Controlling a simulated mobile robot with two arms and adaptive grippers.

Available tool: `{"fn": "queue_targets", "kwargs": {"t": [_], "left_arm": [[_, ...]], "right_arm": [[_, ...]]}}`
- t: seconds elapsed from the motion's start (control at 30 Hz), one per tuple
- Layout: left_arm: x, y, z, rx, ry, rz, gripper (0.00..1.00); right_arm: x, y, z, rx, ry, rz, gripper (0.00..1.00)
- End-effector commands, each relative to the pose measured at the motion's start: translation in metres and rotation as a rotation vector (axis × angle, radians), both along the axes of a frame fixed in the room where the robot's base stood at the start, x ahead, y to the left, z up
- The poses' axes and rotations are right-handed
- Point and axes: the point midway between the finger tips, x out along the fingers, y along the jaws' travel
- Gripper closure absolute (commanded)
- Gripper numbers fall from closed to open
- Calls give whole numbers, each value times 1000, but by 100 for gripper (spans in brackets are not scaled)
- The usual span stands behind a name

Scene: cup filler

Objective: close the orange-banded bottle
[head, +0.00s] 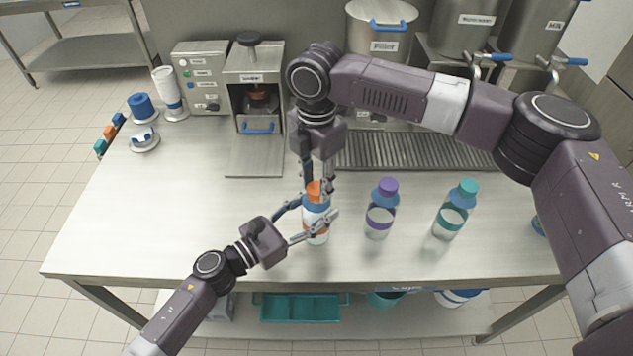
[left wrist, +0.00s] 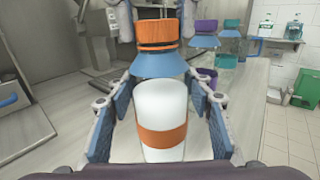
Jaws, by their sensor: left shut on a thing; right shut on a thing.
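The orange-banded bottle (head: 316,234) stands upright on the table; it also shows in the left wrist view (left wrist: 161,105), with a white body, orange band and blue shoulder. Its orange cap (head: 314,190) sits on top, above the shoulder, and shows large in the left wrist view (left wrist: 156,34). My left gripper (head: 318,211) is shut around the bottle from the side, one finger on each side. My right gripper (head: 316,182) comes from above and is shut on the cap. I cannot tell how tightly the cap is seated.
A purple-banded bottle (head: 379,222) and a teal-banded bottle (head: 449,222) stand capped to the right. Behind are a press machine (head: 255,95), a drip grate (head: 420,150) and a filler tank (head: 381,30). Cups (head: 141,107) stand at the left. The table's front left is clear.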

Motion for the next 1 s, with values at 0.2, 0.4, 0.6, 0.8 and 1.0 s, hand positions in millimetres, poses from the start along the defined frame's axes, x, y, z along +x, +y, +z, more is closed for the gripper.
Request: {"fn": "queue_targets", "kwargs": {"t": [0.2, 0.4, 0.6, 0.8, 1.0], "left_arm": [[0, 0, -1, 0, 1, -1, 100], [0, 0, -1, 1, 1, -1, 100], [0, 0, -1, 1, 1, -1, 100], [0, 0, -1, 1, 1, -1, 100], [-1, -1, 0, 1, 1, -1, 100]], "right_arm": [[-1, 1, -1, 4, 3, -292, 100], [-1, 1, -1, 3, 4, -675, 100], [-1, 1, -1, 3, 3, -1061, 100], [-2, 2, -1, 2, 4, -1442, 100], [0, 1, -1, 2, 0, -1608, 100]]}}
